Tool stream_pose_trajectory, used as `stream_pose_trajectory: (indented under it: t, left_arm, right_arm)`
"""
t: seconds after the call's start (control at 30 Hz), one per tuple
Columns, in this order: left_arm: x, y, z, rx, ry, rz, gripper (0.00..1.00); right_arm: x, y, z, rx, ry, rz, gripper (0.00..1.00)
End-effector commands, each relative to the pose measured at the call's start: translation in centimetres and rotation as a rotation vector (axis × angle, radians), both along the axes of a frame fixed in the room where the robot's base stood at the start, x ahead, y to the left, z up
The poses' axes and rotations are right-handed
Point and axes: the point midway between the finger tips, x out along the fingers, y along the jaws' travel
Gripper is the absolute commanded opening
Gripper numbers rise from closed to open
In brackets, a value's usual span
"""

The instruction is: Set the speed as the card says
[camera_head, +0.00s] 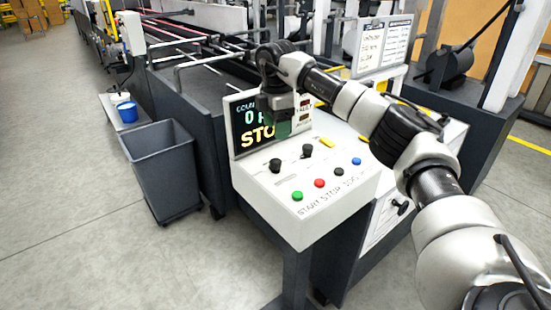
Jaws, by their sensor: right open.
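The control console (265,180) has a white sloping panel with two black knobs, a left one (276,165) and a right one (307,151). I cannot read the knobs' settings. Behind them a dark display (242,118) shows green and yellow text, partly "COUN", "0" and "STO"; my right gripper hides the rest. My right gripper (279,130) is open and empty, pointing down in front of the display, above and behind the knobs. A white card-like board (370,45) with dark lines of writing stands at the back right; its text is too small to read. My left gripper is out of view.
Green (297,196), red (319,183), black (338,171) and blue (356,161) buttons line the panel's front edge. A yellow piece (327,142) sits by the right knob. A grey bin (160,170) stands left of the console. The floor at left is clear.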

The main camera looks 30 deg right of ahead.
Motion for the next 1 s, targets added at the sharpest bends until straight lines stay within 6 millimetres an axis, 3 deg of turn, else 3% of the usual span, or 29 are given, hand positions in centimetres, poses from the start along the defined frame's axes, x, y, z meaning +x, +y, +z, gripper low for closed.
stream_pose_trajectory:
  t: [0.5,0.7,0.97,1.0]
  left_arm:
    - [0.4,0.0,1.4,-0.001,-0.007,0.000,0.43]
    - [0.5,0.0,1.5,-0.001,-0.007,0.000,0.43]
    - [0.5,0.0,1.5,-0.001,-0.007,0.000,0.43]
    - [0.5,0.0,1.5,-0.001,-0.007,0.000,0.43]
  right_arm:
    - [0.0,0.2,-8.8,0.004,0.000,0.006,0.60]
    - [0.0,0.2,-10.2,0.005,-0.002,0.007,0.60]
    - [0.0,0.2,-10.3,0.005,-0.002,0.007,0.60]
    - [0.0,0.2,-10.3,0.006,-0.002,0.007,0.55]
